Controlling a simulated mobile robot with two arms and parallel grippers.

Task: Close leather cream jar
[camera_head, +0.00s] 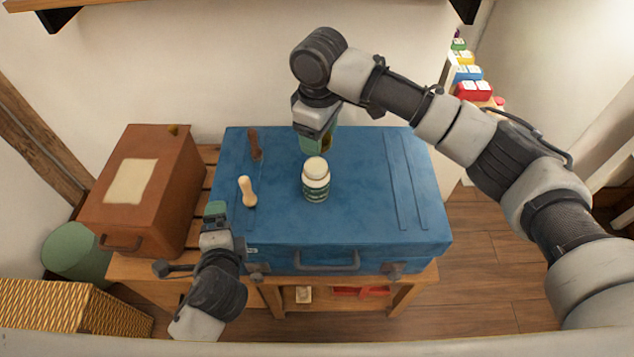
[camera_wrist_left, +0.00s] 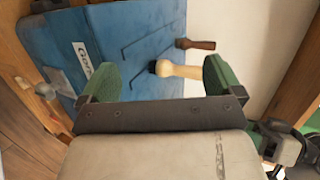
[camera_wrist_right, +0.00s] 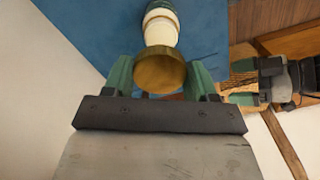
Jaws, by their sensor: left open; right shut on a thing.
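The leather cream jar (camera_head: 316,187) stands upright on the blue trunk, with a green label and a pale top. Its white neck shows in the right wrist view (camera_wrist_right: 160,28). My right gripper (camera_head: 318,145) is just behind the jar, shut on a brass-coloured lid (camera_wrist_right: 160,68). The lid is apart from the jar in the head view, where the fingers mostly hide it. My left gripper (camera_head: 216,212) is open and empty by the trunk's front left edge; its spread fingers show in the left wrist view (camera_wrist_left: 160,75).
The blue trunk (camera_head: 370,215) rests on a wooden bench (camera_head: 410,285). A cream-handled brush (camera_head: 247,192) and a brown-handled tool (camera_head: 255,145) lie left of the jar. A brown case (camera_head: 180,190) stands at left. The trunk's right side is clear.

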